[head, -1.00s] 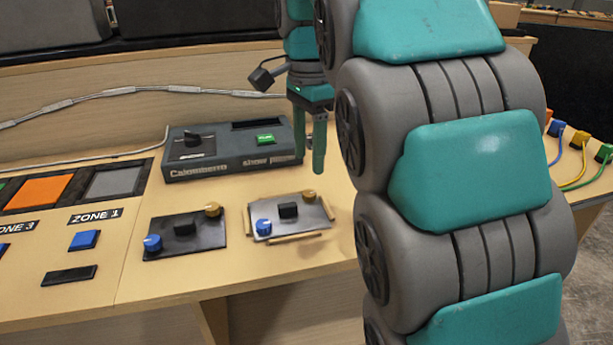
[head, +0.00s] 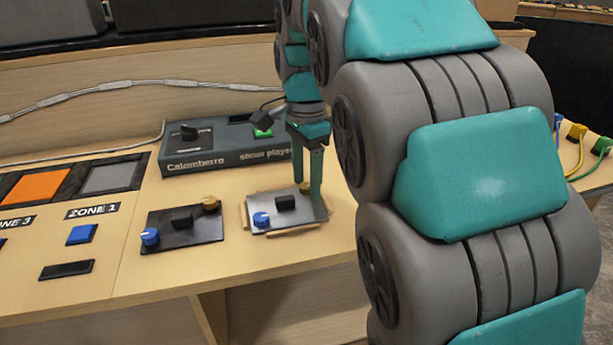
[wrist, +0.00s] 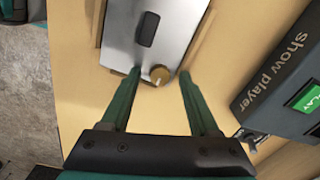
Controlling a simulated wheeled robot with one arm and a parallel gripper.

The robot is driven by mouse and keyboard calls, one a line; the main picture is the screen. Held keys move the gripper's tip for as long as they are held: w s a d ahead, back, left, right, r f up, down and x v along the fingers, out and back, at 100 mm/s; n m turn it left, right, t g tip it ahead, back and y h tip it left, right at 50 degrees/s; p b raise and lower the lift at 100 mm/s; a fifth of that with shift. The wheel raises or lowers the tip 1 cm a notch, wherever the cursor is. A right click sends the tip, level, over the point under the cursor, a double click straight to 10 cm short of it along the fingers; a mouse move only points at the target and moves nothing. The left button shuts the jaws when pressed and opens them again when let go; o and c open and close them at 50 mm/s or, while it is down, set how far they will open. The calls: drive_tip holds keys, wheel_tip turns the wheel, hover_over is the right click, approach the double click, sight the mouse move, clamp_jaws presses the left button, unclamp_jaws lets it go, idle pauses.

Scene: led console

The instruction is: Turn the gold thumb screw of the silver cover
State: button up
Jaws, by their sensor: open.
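The silver cover (head: 270,222) lies flat on the desk within thin wooden strips, with a blue knob (head: 261,219) and a black block handle (head: 285,202) on it. Its gold thumb screw (wrist: 160,75) sits near the cover's end in the wrist view, and shows partly by the finger in the head view (head: 305,188). My gripper (wrist: 159,82) is open, its two green fingers reaching down on either side of the gold screw with gaps to both. In the head view my gripper (head: 306,193) is over the right end of the cover.
A black cover (head: 198,230) with its own blue knob and gold screw lies to the left. The grey show player box (head: 225,152) stands close behind the silver cover. Bare desk lies in front.

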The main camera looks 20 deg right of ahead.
clamp_jaws()
idle(0.3)
